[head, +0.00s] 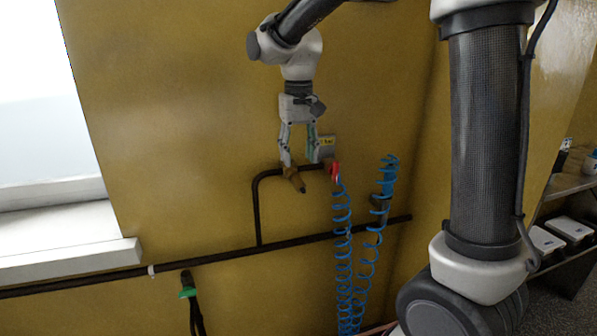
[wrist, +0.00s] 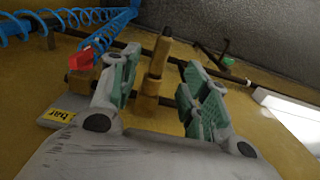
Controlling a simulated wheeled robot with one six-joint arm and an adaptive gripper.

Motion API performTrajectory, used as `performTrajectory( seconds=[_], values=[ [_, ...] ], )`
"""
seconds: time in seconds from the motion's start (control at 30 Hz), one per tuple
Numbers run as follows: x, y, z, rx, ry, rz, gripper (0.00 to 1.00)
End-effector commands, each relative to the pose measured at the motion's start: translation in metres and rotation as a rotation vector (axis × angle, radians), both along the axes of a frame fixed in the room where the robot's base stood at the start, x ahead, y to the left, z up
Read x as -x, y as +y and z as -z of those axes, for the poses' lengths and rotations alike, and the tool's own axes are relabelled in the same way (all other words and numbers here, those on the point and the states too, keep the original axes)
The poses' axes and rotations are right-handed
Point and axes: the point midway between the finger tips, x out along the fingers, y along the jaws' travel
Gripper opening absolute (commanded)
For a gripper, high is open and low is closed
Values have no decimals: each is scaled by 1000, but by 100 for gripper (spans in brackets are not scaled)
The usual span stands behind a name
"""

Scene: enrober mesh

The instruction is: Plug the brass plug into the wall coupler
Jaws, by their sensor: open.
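A brass fitting (head: 294,179) sits at the dark wall pipe, just below my gripper (head: 299,162). In the wrist view the brass fitting (wrist: 157,62) stands between the two green-padded fingers of my gripper (wrist: 160,68), with gaps on both sides. My gripper is open and points down along the wall. I cannot tell whether this fitting is the plug or the coupler. A red part (head: 335,171) is just right of the gripper, at the top of a blue coiled hose (head: 345,225). The red part also shows at the left in the wrist view (wrist: 80,59).
A grey box with a yellow label (head: 327,143) is close beside the right finger. The dark pipe (head: 258,215) bends down to a long horizontal pipe. A green-handled item (head: 187,286) hangs lower left. The yellow wall left of the gripper is free.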

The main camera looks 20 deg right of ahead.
Motion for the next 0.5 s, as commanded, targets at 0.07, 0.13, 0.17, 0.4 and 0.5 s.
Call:
performTrajectory(
  seconds=[0.07,0.13,0.17,0.4,0.5],
  values=[
    [-1,0,-18,-1,-4,0,46],
    [-1,0,-30,-1,-3,0,46],
    [-1,0,-34,-1,-3,0,46],
    [0,0,-51,0,0,0,46],
    [0,0,-51,0,1,0,46]
  ],
)
